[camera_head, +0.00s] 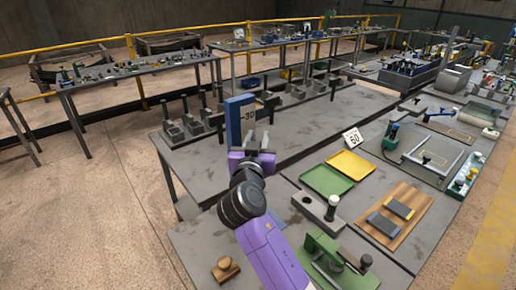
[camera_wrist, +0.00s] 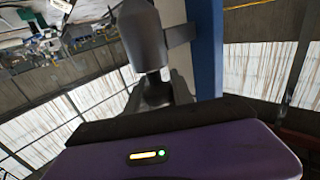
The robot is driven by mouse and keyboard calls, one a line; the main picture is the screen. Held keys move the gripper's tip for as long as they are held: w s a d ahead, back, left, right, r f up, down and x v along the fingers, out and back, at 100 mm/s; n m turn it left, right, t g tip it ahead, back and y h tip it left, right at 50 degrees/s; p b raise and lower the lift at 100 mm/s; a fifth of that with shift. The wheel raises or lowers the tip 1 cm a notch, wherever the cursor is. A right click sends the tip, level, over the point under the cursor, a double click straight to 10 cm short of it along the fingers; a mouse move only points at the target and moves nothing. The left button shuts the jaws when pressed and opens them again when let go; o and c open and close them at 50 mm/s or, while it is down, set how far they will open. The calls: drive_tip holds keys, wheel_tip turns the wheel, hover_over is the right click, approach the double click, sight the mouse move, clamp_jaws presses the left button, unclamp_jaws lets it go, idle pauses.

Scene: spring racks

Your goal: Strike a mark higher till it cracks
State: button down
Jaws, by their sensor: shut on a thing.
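A blue upright post (camera_head: 233,122) with the figure 30 on its face stands at the near left edge of the bench. It also shows in the wrist view (camera_wrist: 205,50). A grey, rounded striker weight (camera_wrist: 143,35) with a narrow neck stands beside the post, joined to it by a short grey bracket (camera_wrist: 181,34). My gripper (camera_head: 253,143) is at the post, below the 30 figure. In the wrist view my gripper (camera_wrist: 157,92) is shut on the striker's lower neck. Whatever lies under the striker is hidden by my gripper.
A card reading 60 (camera_head: 352,137) stands on the bench, near a yellow tray (camera_head: 350,165) and a green tray (camera_head: 326,181). A wooden board (camera_head: 394,216) and a green press (camera_head: 325,252) are nearer.

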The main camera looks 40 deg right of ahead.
idle(0.3)
drive_tip(key=c, duration=1.1)
unclamp_jaws()
drive_tip(key=b+v, duration=0.2)
drive_tip(key=v, duration=0.6)
drive_tip(key=shift+w+r, duration=0.1)
